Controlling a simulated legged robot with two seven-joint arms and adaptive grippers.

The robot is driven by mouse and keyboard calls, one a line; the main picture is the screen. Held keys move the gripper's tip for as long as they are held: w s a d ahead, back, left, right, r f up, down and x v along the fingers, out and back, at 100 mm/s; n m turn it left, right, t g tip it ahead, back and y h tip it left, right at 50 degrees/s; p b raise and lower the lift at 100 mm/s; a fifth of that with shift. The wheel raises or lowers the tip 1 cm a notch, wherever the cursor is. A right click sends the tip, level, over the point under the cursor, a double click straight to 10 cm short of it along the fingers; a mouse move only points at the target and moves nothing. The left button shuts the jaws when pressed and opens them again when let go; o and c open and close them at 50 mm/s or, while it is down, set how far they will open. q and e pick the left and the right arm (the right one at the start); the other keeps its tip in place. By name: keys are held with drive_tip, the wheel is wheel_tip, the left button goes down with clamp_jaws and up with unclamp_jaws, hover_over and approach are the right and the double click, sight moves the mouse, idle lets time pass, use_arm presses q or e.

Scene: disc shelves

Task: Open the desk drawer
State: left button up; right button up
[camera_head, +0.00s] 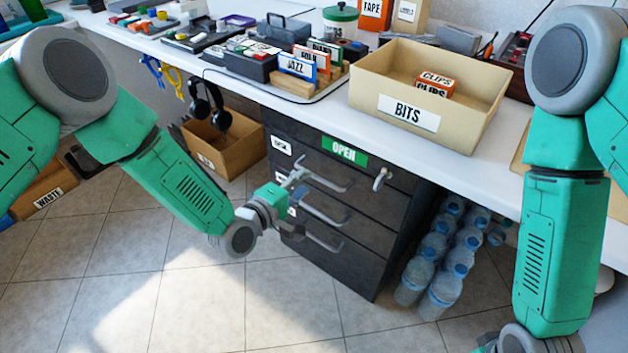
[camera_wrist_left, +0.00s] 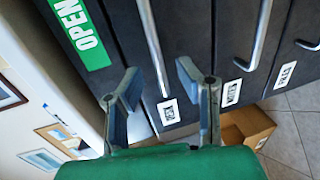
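The dark desk drawer unit (camera_head: 345,225) stands under the white desk, its drawers closed. A green OPEN label (camera_head: 344,150) is at its top; it also shows in the left wrist view (camera_wrist_left: 80,32). The top bar handle (camera_head: 328,180) is at the left gripper's fingers. My left gripper (camera_head: 293,184) is open; in the left wrist view its two fingers (camera_wrist_left: 158,88) stand on either side of that handle (camera_wrist_left: 152,42), with no clear grip on it.
Lower drawers have handles (camera_head: 318,215) close below the left gripper. A light hook-like fixture (camera_head: 382,178) is at the unit's upper right. Water bottles (camera_head: 440,255) stand right of the unit, and a cardboard box (camera_head: 235,150) left. Tiled floor in front is clear.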

sight(313, 177)
use_arm(q)
drive_tip(key=x, duration=0.2)
drive_tip(key=b+x, duration=0.1)
drive_tip(key=x, duration=0.1)
drive_tip(key=shift+d, duration=0.55)
drive_tip(key=shift+a, duration=0.2)
drive_tip(key=shift+c, duration=0.8)
drive_tip(key=shift+a, duration=0.15)
clamp_jaws()
drive_tip(key=shift+a, duration=0.1)
use_arm(e)
drive_tip(key=shift+f, duration=0.7)
